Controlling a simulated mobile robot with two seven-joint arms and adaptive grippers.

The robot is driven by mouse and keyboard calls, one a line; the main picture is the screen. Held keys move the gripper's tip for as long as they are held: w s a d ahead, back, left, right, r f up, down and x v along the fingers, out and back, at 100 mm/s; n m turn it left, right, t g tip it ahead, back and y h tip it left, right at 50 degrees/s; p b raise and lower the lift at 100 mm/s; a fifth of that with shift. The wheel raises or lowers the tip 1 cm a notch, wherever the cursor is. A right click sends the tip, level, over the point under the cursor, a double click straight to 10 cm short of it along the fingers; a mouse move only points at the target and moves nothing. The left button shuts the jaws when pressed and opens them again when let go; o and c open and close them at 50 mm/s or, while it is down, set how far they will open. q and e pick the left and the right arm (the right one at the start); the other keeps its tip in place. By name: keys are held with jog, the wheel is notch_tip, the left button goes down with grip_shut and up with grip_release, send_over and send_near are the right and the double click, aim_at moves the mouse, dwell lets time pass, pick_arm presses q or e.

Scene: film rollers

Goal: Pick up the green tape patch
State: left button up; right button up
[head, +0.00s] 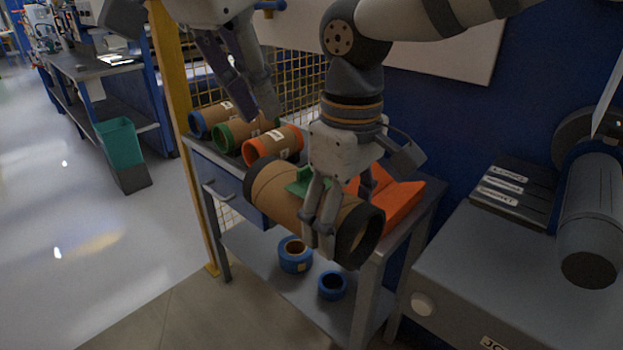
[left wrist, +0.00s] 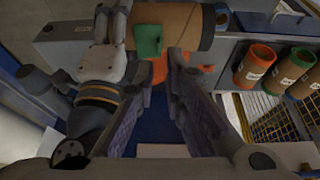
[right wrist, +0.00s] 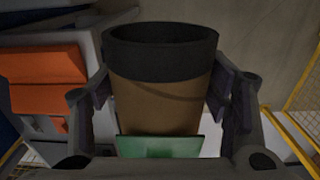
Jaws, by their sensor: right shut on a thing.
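The green tape patch (head: 312,182) lies on the upper side of a brown cardboard roller (head: 272,191) with black end rings. The patch shows fully in the left wrist view (left wrist: 148,39) and partly in the right wrist view (right wrist: 158,147). My right gripper (head: 340,218) is shut across this roller, just beside the patch, with fingers on both sides of the tube (right wrist: 160,95). My left gripper (head: 253,106) is open and empty, above and to the left of the roller. Its two fingers stand apart in the left wrist view (left wrist: 172,70), apart from the patch.
Rollers with blue (head: 213,117), green (head: 240,133) and orange (head: 272,146) ends lie on the workbench (head: 222,160). An orange holder (head: 400,205) sits at its right. Blue rings (head: 295,255) rest on the lower shelf. A yellow post (head: 181,110) stands at the left.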

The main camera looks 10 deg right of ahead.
aim_at(301, 169)
pick_arm(q)
jog(key=x, duration=1.1)
jog(key=shift+w+d+f, duration=0.15)
jog(key=shift+w+d, duration=0.2)
jog(key=shift+d, duration=0.1)
pick_arm(e)
jog(key=shift+w, duration=0.1)
pick_arm(q)
grip_shut()
notch_tip(301, 169, up, 4)
jog(key=shift+f, duration=0.1)
jog(key=s+a, duration=1)
jog(key=a, duration=0.4)
jog(key=shift+w+d+r+v, duration=0.1)
jog(key=shift+w+d+v, duration=0.05)
jog(key=shift+v, duration=0.8)
jog(key=shift+w+d+r+v, duration=0.1)
jog(key=shift+d+v, duration=0.05)
jog(key=shift+v, duration=0.8)
jog(key=shift+w+d+r+v, duration=0.1)
jog(key=shift+w+d+v, duration=0.1)
jog(key=shift+v, duration=0.75)
